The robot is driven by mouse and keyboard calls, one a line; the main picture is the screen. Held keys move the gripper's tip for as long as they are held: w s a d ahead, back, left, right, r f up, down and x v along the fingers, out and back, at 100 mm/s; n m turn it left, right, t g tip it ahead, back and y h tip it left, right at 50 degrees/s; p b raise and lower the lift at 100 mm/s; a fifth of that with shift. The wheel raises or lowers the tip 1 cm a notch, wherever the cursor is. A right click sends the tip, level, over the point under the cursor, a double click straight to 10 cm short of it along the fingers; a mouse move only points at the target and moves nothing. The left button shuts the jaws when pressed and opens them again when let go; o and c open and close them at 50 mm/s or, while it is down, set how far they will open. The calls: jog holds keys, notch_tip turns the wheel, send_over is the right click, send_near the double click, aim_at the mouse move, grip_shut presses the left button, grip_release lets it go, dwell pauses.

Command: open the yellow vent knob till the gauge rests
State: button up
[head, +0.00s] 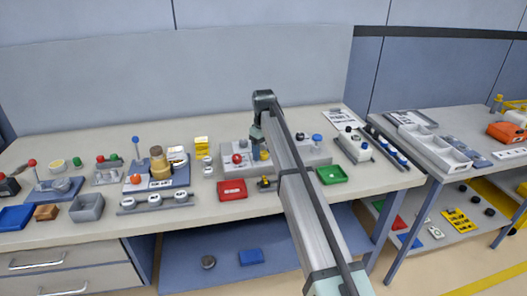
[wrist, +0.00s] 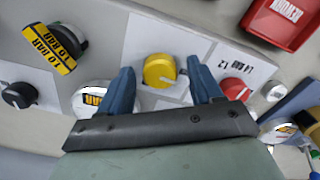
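The yellow vent knob (wrist: 159,71) sits on a white square plate on the grey panel, between my gripper's two fingers in the wrist view. It also shows below my gripper in the head view (head: 264,155). My gripper (wrist: 164,84) is open, one blue finger on each side of the knob, with a visible gap on both sides. In the head view my gripper (head: 259,140) points down over the panel. A round white dial with a yellow mark (wrist: 92,98) is partly hidden by the left finger; I cannot make out a needle or tell if it is the gauge.
In the wrist view a red knob (wrist: 234,88) is close to the right finger. A black knob (wrist: 18,95) and a black-and-yellow "10 BAR" tag (wrist: 50,48) are at left. A red tray (head: 232,190) and green tray (head: 332,175) lie in front of the panel.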

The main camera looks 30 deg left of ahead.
aim_at(264, 153)
notch_tip(264, 153, up, 14)
dwell(0.8)
jog(key=shift+f, duration=0.1)
dwell(0.3)
